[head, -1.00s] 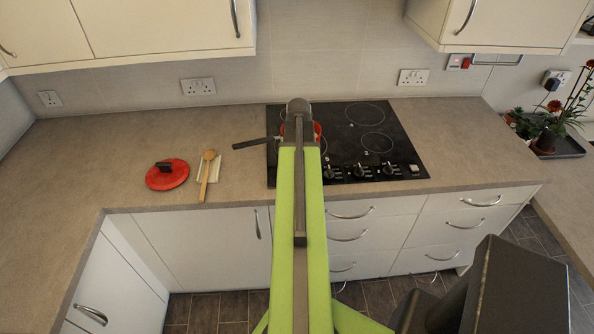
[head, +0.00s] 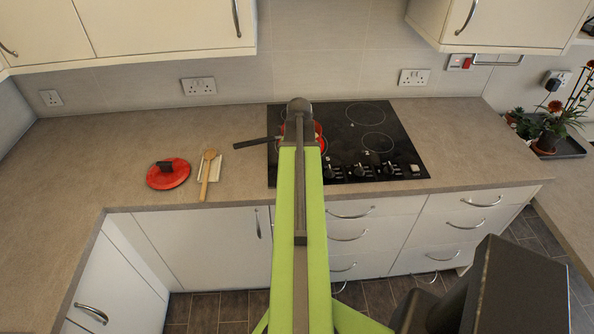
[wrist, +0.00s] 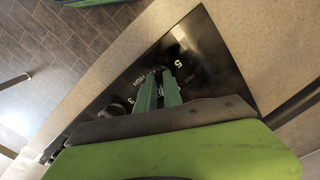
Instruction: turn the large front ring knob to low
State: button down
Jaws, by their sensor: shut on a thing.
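The black hob (head: 405,150) is set in the worktop, with its control knobs (head: 360,171) in a row along the front right edge. In the wrist view, my gripper (wrist: 160,78) points down at the control panel (wrist: 195,62), its green fingers shut on a dark knob that they mostly hide. White marks, among them a "5" and "HIGH", show around it, but the knob's pointer cannot be made out. Another knob (wrist: 116,109) stands to the left. In the head view my arm hides my gripper.
A red pan (head: 318,130) sits on the hob's left side, partly behind my arm, its dark handle pointing left. A red lid (head: 178,178) and a wooden spoon (head: 206,175) lie on the worktop (head: 90,150) to the left. Potted plants (head: 545,140) stand at the right.

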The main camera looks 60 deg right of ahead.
jog(key=shift+s+d+m, duration=0.1)
jog(key=shift+d+m, duration=0.1)
jog(key=shift+m, duration=0.9)
jog(key=c, duration=1.5)
grip_release()
jog(key=shift+a, duration=0.1)
jog(key=shift+r+p, duration=0.5)
notch_tip(320, 180, up, 16)
jog(key=p, duration=1.6)
jog(key=shift+r, duration=0.15)
